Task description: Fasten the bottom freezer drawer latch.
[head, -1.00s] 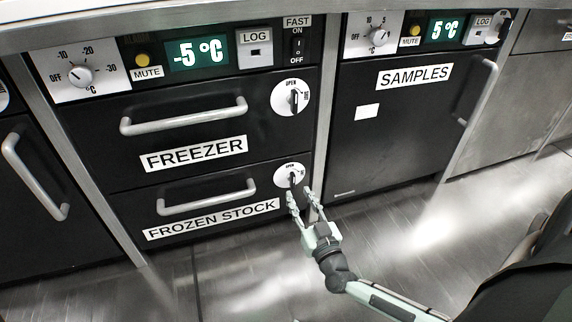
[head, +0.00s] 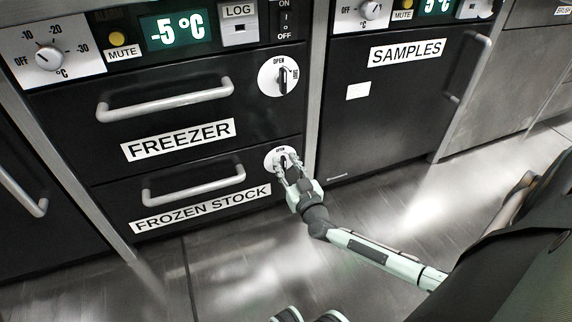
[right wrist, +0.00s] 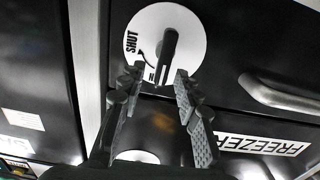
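The bottom freezer latch is a white dial (head: 274,155) with a black knob, at the right end of the drawer labelled FROZEN STOCK (head: 150,194). In the right wrist view the dial (right wrist: 187,28) appears upside down, with SHUT at its left. Its knob (right wrist: 168,47) stands nearly vertical, in line with the partly hidden OPEN mark. My right gripper (head: 287,172) is at the latch, partly covering it. In the right wrist view its fingers (right wrist: 158,76) are open, one on each side of the knob's near end; contact is not clear. My left gripper is not in view.
The upper FREEZER drawer has its own latch dial (head: 268,77) and bar handle (head: 165,99). The bottom drawer's handle (head: 193,184) sticks out left of the gripper. The SAMPLES door (head: 395,105) is to the right. The floor in front (head: 240,260) looks clear.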

